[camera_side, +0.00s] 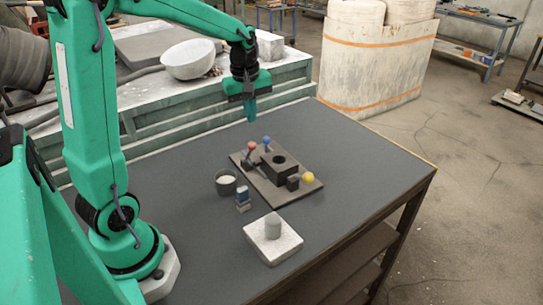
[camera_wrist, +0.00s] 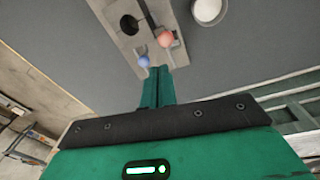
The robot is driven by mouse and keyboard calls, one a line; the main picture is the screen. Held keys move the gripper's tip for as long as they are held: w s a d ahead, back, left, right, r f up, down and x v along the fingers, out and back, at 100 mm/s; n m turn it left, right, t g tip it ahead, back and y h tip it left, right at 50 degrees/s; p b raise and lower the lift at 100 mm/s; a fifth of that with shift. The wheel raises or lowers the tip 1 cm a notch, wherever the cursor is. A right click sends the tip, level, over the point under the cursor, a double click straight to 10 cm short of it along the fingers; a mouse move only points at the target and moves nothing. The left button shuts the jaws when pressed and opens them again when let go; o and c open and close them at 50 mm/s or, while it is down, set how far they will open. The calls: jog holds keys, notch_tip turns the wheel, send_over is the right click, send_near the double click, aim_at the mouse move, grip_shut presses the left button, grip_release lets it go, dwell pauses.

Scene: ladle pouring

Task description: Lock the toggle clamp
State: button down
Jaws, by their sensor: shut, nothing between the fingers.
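A dark fixture plate (camera_side: 268,193) lies on the table, carrying a black block with a round hole (camera_side: 279,165). A red-knobbed lever (camera_side: 252,146), a blue knob (camera_side: 266,140) and a yellow knob (camera_side: 308,177) stand on it. I cannot tell which knob belongs to the toggle clamp. In the wrist view the red knob (camera_wrist: 165,39) and blue knob (camera_wrist: 143,61) are just beyond my fingertips, with the blue one closer. My gripper (camera_side: 251,118) is shut and empty, pointing down above the table behind the fixture; its fingers also show in the wrist view (camera_wrist: 158,82).
A dark cup with pale contents (camera_side: 226,183) and a small blue-grey block (camera_side: 243,198) stand left of the plate. A white slab (camera_side: 272,248) with a grey cylinder (camera_side: 272,225) is in front. A bench with a white bowl (camera_side: 190,60) is behind. The table's right side is clear.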

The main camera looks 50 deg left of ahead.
jog(key=shift+s+d+r, duration=0.1)
jog(key=shift+d+r, duration=0.2)
jog(key=shift+d, duration=0.35)
jog(key=shift+s+d+r, duration=0.1)
jog(key=shift+d+r, duration=0.2)
jog(key=shift+d, duration=0.3)
jog(key=s+d+r+m+t, duration=0.2)
jog(key=s+d+m, duration=0.3)
jog(key=s+m, duration=0.2)
jog(key=s+d+r+m+t, duration=0.2)
jog(key=s+d+m, duration=0.3)
jog(key=s+m, duration=0.3)
jog(key=shift+s+d+r, duration=0.2)
jog(key=shift+s+r, duration=0.1)
jog(key=shift+s, duration=0.15)
